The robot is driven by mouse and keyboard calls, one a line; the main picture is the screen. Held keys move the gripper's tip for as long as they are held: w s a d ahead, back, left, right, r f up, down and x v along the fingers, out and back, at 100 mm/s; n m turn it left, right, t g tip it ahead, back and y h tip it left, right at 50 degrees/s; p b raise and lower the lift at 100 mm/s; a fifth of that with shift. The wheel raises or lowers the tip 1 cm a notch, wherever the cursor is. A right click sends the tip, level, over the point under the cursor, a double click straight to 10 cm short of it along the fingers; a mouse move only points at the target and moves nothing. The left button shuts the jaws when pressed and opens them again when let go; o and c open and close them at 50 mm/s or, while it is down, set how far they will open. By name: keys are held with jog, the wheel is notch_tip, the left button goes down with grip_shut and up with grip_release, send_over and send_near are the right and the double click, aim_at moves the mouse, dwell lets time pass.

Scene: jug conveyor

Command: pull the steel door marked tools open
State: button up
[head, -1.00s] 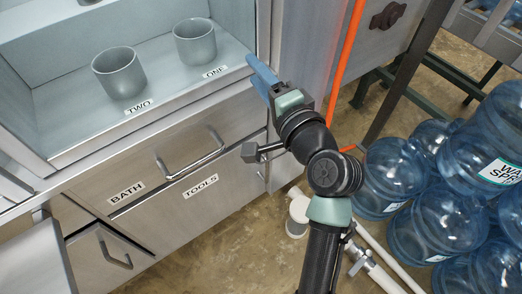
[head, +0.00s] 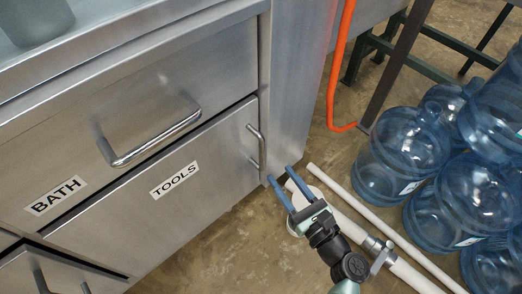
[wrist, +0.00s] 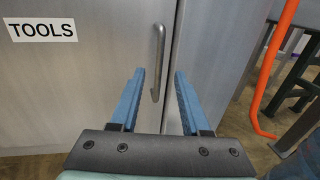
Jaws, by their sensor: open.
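The steel door marked TOOLS (head: 200,205) is shut, below a drawer front marked BATH. Its vertical bar handle (head: 257,147) is near the door's right edge. In the wrist view the handle (wrist: 158,62) stands ahead, above and roughly between my fingers. My gripper (head: 279,188) is open and empty, with two blue fingers, low in front of the door's right edge. In the wrist view my gripper (wrist: 158,82) points at the door, and the handle's lower end appears between the fingertips. I cannot tell the remaining gap to the handle.
The drawer (head: 140,105) has its own horizontal handle (head: 150,140). Several blue water jugs (head: 400,155) stand at the right. White pipes (head: 375,225) lie on the floor beside my arm. An orange pipe (head: 338,70) hangs right of the cabinet.

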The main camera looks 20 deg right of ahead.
aim_at(263, 151)
jog(key=w+b, duration=0.1)
jog(key=w, duration=0.2)
jog(key=w+a+b, duration=0.1)
jog(key=w, duration=0.2)
jog(key=w+b, duration=0.1)
jog(key=w, duration=0.3)
jog(key=shift+a, duration=0.3)
grip_shut()
dwell(0.9)
